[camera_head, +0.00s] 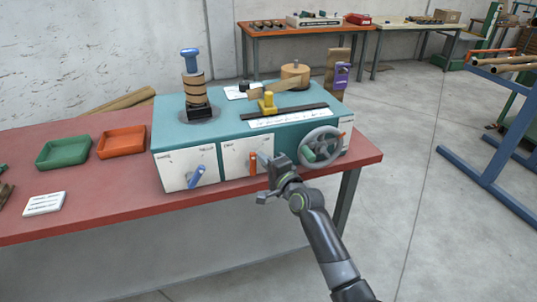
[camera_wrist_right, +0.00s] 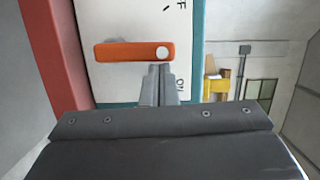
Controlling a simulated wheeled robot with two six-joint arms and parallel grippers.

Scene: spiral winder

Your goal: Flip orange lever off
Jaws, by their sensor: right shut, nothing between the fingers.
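The orange lever (camera_head: 253,164) is on the middle white front panel of the teal winder box (camera_head: 222,128). It hangs downward, roughly vertical. In the right wrist view, the lever (camera_wrist_right: 125,51) lies sideways with a pale pivot dot at its right end. The panel marks there read a partial "F" above and "ON" below. My right gripper (camera_head: 264,160) is shut and empty, just right of the lever in the head view. In the wrist view its fingertips (camera_wrist_right: 160,70) are close to the lever's pivot end; contact cannot be told. My left gripper is not in view.
A blue lever (camera_head: 196,177) is on the left panel, and a grey handwheel (camera_head: 321,147) is right of my gripper. Green (camera_head: 63,152) and orange (camera_head: 121,142) trays stand on the red table (camera_head: 110,205). The space in front is free.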

